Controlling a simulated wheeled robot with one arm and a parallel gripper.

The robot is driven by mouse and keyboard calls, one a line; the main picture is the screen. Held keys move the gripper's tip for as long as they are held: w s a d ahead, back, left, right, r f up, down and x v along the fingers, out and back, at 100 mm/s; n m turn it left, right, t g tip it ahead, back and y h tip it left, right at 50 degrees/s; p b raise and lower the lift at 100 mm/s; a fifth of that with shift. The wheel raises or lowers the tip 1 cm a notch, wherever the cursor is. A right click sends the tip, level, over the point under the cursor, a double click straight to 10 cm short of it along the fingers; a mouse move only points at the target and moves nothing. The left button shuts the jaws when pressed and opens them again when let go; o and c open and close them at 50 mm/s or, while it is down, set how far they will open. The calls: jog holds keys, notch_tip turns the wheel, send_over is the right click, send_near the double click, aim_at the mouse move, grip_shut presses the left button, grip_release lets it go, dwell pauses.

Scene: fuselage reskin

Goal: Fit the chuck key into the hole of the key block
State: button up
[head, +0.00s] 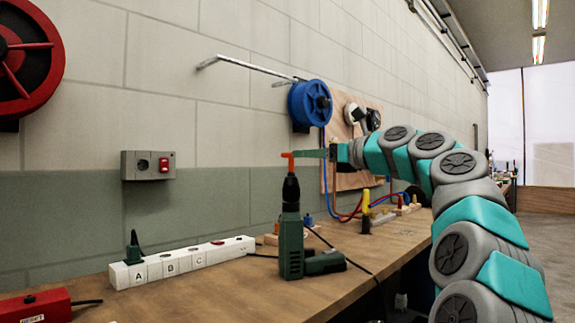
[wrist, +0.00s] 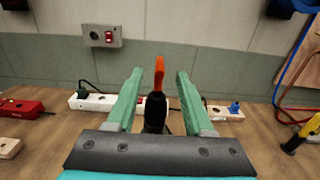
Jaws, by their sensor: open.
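The orange chuck key (head: 289,155) stands at the top of the black chuck of a green drill (head: 291,240), which is upright on the bench. In the wrist view the orange key (wrist: 159,70) rises between the two green fingers of my gripper (wrist: 160,80). The fingers are apart, with a visible gap on each side of the key. In the head view my gripper (head: 310,153) reaches level from the right, its tips at the key. A pale wooden block (wrist: 9,147) lies at the left edge of the wrist view; I cannot tell whether it is the key block.
A white power strip (head: 185,262) runs along the wall behind the drill. A red box (head: 35,307) lies at the left. A grey socket box (head: 148,165) and a blue reel (head: 310,104) are on the wall. A yellow-handled tool (head: 365,208) stands farther back. The front bench is mostly clear.

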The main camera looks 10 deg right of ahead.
aim_at(283, 155)
jog(key=shift+x, duration=3)
grip_shut()
